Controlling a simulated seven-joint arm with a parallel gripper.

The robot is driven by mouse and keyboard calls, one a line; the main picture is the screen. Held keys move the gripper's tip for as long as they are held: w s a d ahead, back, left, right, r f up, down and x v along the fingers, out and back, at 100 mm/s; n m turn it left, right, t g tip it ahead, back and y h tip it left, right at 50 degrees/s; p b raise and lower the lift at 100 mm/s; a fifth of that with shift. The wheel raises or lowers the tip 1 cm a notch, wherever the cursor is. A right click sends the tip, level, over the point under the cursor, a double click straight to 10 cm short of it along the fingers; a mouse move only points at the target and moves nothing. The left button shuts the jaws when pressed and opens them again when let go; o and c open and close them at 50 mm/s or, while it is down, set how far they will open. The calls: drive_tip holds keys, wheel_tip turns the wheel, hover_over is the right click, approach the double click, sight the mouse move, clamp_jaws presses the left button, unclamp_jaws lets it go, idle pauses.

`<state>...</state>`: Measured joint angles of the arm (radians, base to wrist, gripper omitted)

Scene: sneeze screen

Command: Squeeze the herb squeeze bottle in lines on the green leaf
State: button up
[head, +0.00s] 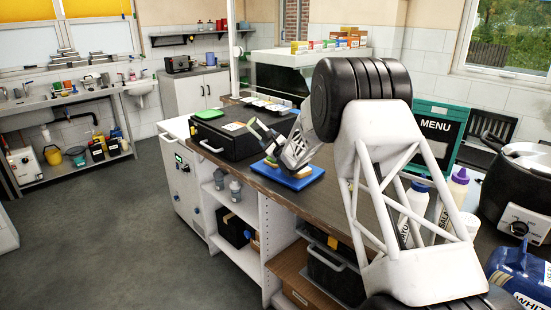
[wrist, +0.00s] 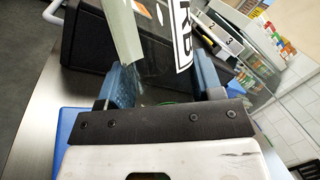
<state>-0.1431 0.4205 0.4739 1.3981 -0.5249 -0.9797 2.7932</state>
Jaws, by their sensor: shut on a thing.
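My gripper (head: 268,137) hangs over the blue board (head: 292,178) on the counter. In the wrist view its blue fingers (wrist: 165,88) are shut on the herb squeeze bottle (wrist: 150,20), a pale, see-through bottle with a white label whose visible letters end in "RB". The bottle is tilted, and its lower part is hard to make out between the fingers. A small green patch, perhaps the green leaf (head: 270,161), shows at the board's far left edge, mostly hidden by my gripper. The blue board also shows at the left in the wrist view (wrist: 62,145).
A black case (head: 225,135) stands just left of the board, with a green item on top. White bottles (head: 415,205), a MENU board (head: 435,130), a black pot (head: 520,190) and a blue jug (head: 520,275) stand at the right. The counter's front edge is close to the board.

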sight(265, 137)
drive_tip(key=o, duration=0.5)
drive_tip(key=c, duration=0.3)
drive_tip(key=shift+r, duration=1.55)
drive_tip(key=a+n, duration=0.1)
drive_tip(key=a+n+g, duration=0.1)
drive_tip(key=a+n, duration=0.1)
drive_tip(key=shift+s+f, duration=0.3)
drive_tip(key=shift+f, duration=0.1)
drive_tip(key=n, duration=0.1)
drive_tip(key=a+n+g, duration=0.1)
drive_tip(key=a+f+n+h, duration=0.1)
drive_tip(key=n, duration=0.1)
drive_tip(key=shift+s+a+f+g, duration=0.1)
drive_tip(key=shift+s+a+g, duration=0.15)
drive_tip(key=shift+s+g, duration=0.15)
